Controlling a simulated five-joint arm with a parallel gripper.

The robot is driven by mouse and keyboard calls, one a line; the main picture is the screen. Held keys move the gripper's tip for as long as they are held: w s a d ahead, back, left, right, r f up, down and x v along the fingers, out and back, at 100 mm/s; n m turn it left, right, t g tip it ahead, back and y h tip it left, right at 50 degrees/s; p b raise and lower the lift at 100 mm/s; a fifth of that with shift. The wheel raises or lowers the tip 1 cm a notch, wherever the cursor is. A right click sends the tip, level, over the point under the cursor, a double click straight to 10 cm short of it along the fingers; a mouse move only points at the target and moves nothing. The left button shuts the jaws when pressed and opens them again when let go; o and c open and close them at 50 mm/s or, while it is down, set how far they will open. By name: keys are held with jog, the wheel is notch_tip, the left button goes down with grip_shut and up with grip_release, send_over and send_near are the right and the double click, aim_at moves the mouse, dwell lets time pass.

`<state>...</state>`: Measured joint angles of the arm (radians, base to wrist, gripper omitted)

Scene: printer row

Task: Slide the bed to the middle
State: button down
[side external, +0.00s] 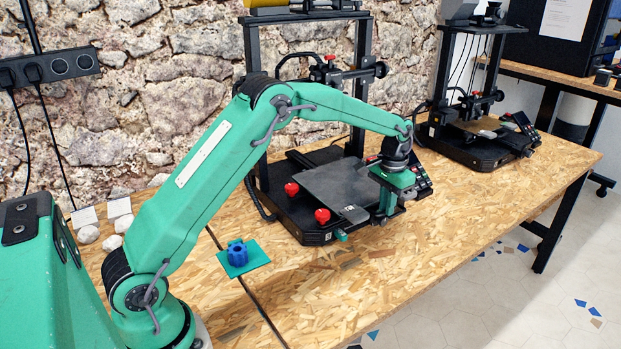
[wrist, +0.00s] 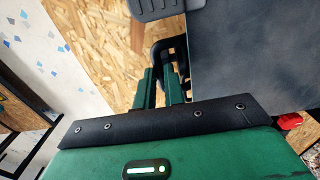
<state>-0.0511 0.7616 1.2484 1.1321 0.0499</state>
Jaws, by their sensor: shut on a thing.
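The bed (side external: 333,186) is a dark grey plate on the near printer. It lies over the black printer base (side external: 314,238), and two red knobs (side external: 322,215) show along its left side. In the wrist view the bed (wrist: 255,60) fills the upper right. My gripper (side external: 385,210) reaches down at the bed's right-hand edge. In the wrist view my gripper's green fingers (wrist: 163,85) are close together around a black curved part beside the bed, which looks like the bed's handle (wrist: 180,62). The fingers partly hide it.
A blue part (side external: 236,251) sits on a teal square (side external: 257,256) on the wooden table (side external: 430,262), left of the printer. The printer's control panel (side external: 421,179) is just right of my gripper. A second printer (side external: 477,150) stands farther right. The front right tabletop is clear.

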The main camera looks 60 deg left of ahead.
aim_at(359, 189)
jog(key=a, duration=1.1)
jog(key=shift+d, duration=0.1)
jog(key=c, duration=1.5)
grip_release()
jog(key=shift+r, duration=3.95)
jog(key=shift+d+r, duration=0.1)
